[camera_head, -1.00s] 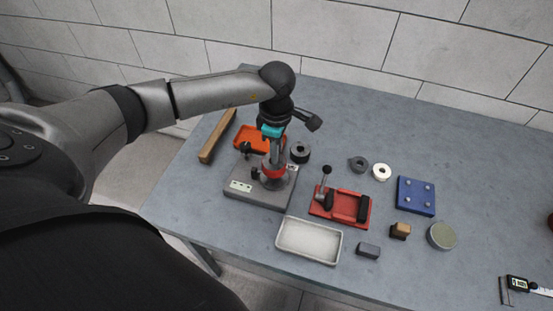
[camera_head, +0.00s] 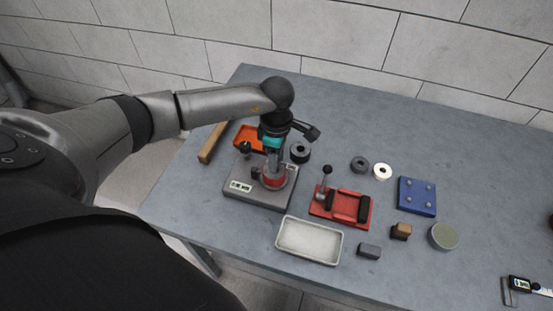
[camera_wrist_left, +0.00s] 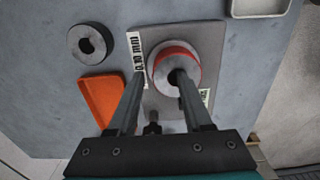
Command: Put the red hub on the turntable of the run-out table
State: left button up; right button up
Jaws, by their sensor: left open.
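The red hub (camera_head: 274,181), a red ring with a grey top face and a dark bore, sits on the run-out table (camera_head: 247,196), a grey plate with a small display at the left. In the left wrist view, the hub (camera_wrist_left: 185,52) appears upright over the plate; the turntable under it is hidden. My left gripper (camera_head: 273,168) points down at the hub, its fingers open. In the wrist view, one fingertip of this gripper (camera_wrist_left: 157,76) overlaps the hub's bore and the other is at its left side. I cannot tell whether they touch it. My right gripper is not in view.
An orange tray (camera_head: 246,134) and a dark ring (camera_head: 300,152) lie behind the run-out table. A red fixture (camera_head: 341,208) with a lever stands right, a white tray (camera_head: 309,241) in front. A blue block (camera_head: 417,196) lies farther right. The back right of the table is clear.

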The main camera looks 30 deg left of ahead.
pick_arm(q)
notch_tip(320, 180, up, 12)
jog(key=shift+r+p, duration=0.2)
jog(key=shift+p, duration=0.2)
dwell(0.5)
